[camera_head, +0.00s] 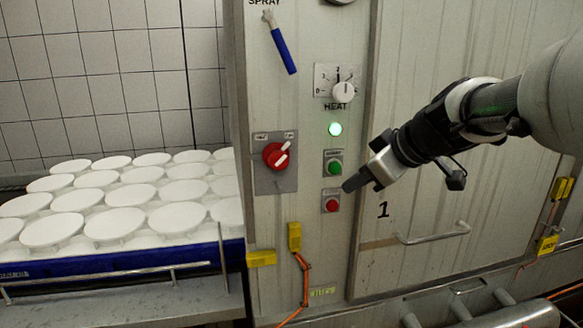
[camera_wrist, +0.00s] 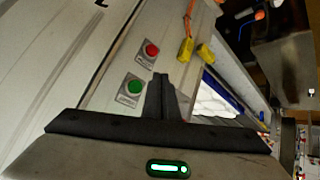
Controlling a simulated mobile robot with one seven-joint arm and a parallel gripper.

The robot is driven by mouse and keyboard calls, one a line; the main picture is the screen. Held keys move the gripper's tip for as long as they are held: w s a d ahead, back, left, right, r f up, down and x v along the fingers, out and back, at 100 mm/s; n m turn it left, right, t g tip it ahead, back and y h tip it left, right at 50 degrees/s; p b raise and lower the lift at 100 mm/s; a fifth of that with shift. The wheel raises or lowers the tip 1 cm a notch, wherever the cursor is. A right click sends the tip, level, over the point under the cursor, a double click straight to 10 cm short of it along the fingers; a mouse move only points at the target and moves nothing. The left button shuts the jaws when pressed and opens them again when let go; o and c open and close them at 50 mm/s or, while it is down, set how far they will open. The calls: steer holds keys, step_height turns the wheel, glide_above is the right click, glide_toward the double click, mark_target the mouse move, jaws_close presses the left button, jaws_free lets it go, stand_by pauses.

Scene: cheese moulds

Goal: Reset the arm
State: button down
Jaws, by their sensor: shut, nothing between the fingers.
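My gripper (camera_head: 350,184) is in front of the control panel of a large metal cabinet, at the right of the head view. Its dark fingers are shut with nothing between them, and they point left toward the panel near the red button (camera_head: 332,204) and the green button (camera_head: 334,167). I cannot tell whether the fingertips touch the panel. In the wrist view the shut fingers (camera_wrist: 161,82) show beside the green button (camera_wrist: 135,87) and the red button (camera_wrist: 151,50).
A red rotary switch (camera_head: 277,155), the heat dial (camera_head: 343,91) and a blue-handled lever (camera_head: 283,48) are on the panel. A door handle (camera_head: 433,234) is below my arm. White round moulds (camera_head: 117,224) stand on a blue-edged table at left. Yellow connectors (camera_head: 294,237) hang below.

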steer(key=s+f+m+g+h, duration=0.15)
steer(key=s+f+m, duration=0.35)
steer(key=s, duration=0.7)
steer(key=s+f+m+g+h, duration=0.1)
steer(key=s+f+m+h, duration=0.3)
steer(key=s, duration=0.8)
step_height(320, 180, up, 12)
steer(key=p, duration=1.3)
step_height(320, 180, down, 18)
steer(key=b, duration=1.8)
steer(key=shift+s+a+r+m+y, duration=0.2)
steer(key=shift+s+a+m+y, duration=0.1)
steer(key=shift+s+a+y, duration=0.15)
